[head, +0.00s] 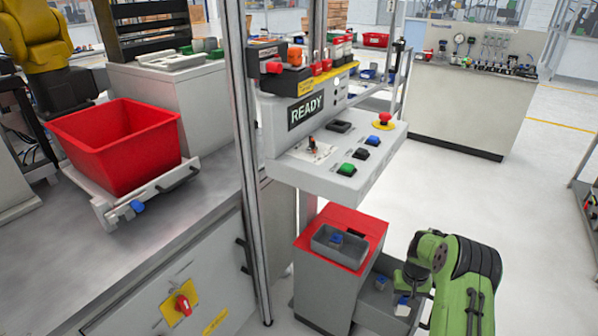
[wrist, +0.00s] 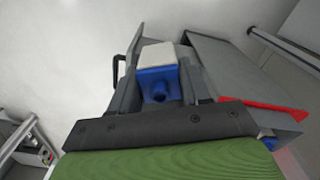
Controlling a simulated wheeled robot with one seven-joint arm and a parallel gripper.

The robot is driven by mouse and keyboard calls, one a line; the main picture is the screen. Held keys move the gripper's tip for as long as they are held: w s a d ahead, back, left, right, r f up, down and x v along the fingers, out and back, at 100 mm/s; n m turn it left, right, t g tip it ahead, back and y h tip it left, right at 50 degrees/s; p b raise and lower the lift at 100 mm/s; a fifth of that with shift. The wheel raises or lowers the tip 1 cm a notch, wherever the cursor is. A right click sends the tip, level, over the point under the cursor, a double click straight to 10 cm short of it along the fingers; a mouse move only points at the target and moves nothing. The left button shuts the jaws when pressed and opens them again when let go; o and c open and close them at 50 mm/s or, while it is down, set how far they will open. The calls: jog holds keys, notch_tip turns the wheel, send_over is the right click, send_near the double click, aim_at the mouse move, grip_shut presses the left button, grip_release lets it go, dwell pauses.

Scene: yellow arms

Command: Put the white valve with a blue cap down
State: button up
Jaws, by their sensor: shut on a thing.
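The white valve with a blue cap (wrist: 157,57) is held between the two dark fingers of my gripper (wrist: 158,78) in the wrist view. Its white block faces away from the palm and its blue part is nearer to it. In the head view my gripper (head: 404,298) is at the lower right, by the open grey drawer (head: 372,303) of the red-topped cabinet. The valve shows there as a small white and blue patch (head: 402,301). I cannot tell whether the valve touches the drawer.
Another blue-topped part (head: 380,282) lies in the drawer. The control panel (head: 345,150) overhangs behind. A red bin (head: 120,145) stands at left.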

jog(key=w+a+r+n+b, duration=0.1)
jog(key=a+r, duration=0.8)
jog(key=r, duration=0.3)
jog(key=a+r+n+b, duration=0.1)
jog(key=a+r, duration=0.7)
jog(key=r, duration=0.4)
jog(key=s+r+n+p, duration=0.3)
jog(key=s+r+p, duration=0.4)
jog(key=r+p, duration=0.3)
jog(key=p, duration=0.3)
jog(key=shift+s+r+n, duration=0.15)
jog(key=shift+r+n, duration=0.15)
jog(key=shift+r, duration=0.05)
jog(key=shift+a, duration=0.1)
